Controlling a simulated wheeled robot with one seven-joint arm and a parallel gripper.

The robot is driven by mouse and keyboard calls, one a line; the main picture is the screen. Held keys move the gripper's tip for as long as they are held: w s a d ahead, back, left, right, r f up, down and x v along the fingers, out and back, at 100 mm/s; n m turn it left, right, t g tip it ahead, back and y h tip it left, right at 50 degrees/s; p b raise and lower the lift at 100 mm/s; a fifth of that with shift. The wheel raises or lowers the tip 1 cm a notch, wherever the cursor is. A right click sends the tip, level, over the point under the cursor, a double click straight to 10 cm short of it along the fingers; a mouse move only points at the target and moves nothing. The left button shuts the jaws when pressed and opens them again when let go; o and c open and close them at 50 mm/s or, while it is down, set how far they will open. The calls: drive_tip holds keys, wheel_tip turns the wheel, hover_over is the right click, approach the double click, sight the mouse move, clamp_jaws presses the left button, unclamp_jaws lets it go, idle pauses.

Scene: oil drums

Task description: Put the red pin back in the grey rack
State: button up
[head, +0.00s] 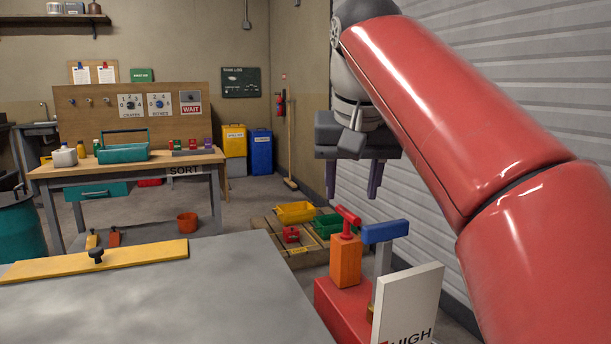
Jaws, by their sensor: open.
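My gripper (352,193) hangs from my red arm at the upper right, fingers down, apart and empty. Below it in the picture, a red T-shaped handle (347,217) stands on an orange block (345,262); I cannot tell whether it is the red pin. On the SORT bench (55,170) at the back left, a low grey strip (200,152), possibly the grey rack, lies by small red, green and purple pieces. The red piece (175,144) is at its left end; I cannot tell whether it sits in the strip or is a pin.
A blue-topped post (385,232) and a white HIGH sign (408,305) stand beside the orange block. A grey table (180,300) with a yellow bar (60,265) fills the front left. Yellow (296,212) and green (330,226) trays lie on a pallet beyond. A ribbed wall is right.

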sight(349, 211)
drive_tip(key=shift+w+a+f, duration=0.15)
drive_tip(key=shift+f, duration=0.1)
drive_tip(key=b+x, duration=0.1)
drive_tip(key=x, duration=0.6)
clamp_jaws()
